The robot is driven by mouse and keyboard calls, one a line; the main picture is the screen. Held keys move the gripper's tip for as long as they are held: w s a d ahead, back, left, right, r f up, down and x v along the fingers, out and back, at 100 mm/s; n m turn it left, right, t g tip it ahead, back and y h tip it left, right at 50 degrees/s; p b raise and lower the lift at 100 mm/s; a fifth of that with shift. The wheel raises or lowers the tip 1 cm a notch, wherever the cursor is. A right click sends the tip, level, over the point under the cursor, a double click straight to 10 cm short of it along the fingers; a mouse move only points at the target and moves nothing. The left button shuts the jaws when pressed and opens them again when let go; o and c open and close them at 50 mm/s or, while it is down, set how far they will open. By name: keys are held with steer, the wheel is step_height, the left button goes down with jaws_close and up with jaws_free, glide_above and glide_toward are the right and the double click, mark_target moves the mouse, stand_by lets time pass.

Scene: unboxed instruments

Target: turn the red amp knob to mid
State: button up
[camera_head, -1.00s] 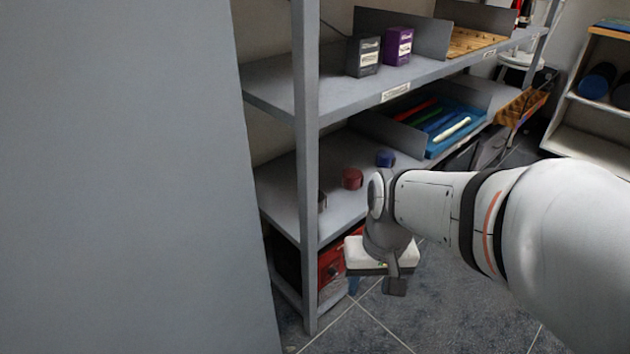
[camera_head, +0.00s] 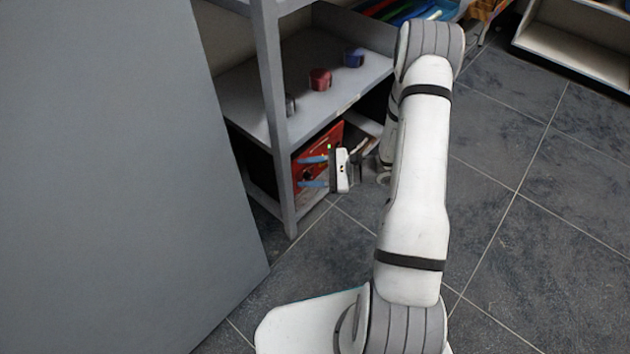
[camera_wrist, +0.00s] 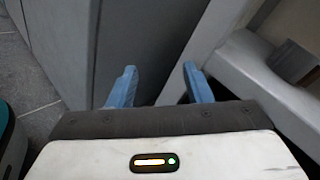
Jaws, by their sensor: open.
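A red box (camera_head: 333,137), which looks like the amp, stands on the lowest shelf behind a grey post. No knob can be made out on its front; my gripper hides part of it. My gripper (camera_head: 312,172) is in front of the box at about its height, its two blue fingers pointing left, open and with nothing between them. In the wrist view my gripper (camera_wrist: 160,84) faces grey upright surfaces, and no red knob shows there. A small red round piece (camera_head: 320,79) sits on the shelf above.
A blue round piece (camera_head: 353,57) and a grey piece (camera_head: 290,103) stand on the middle shelf. The shelf post (camera_head: 275,120) is just left of my fingers. A large grey panel (camera_head: 110,190) fills the left. The tiled floor (camera_head: 530,230) at right is open.

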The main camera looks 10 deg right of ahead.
steer(key=w+d+f+m+t+h, duration=0.1)
steer(key=w+d+f+m+t, duration=0.1)
steer(key=d+f+m+t, duration=0.45)
steer(key=m+t+h, duration=0.3)
steer(key=t+h, duration=0.1)
glide_toward(310, 178)
steer(key=shift+g, duration=0.25)
steer(key=b+x, duration=0.2)
steer(key=x, duration=0.4)
steer(key=shift+w+b, duration=0.35)
steer(key=shift+b, duration=0.05)
steer(key=shift+w+a, duration=0.45)
steer(key=shift+w, duration=0.15)
steer(key=shift+c, duration=0.5)
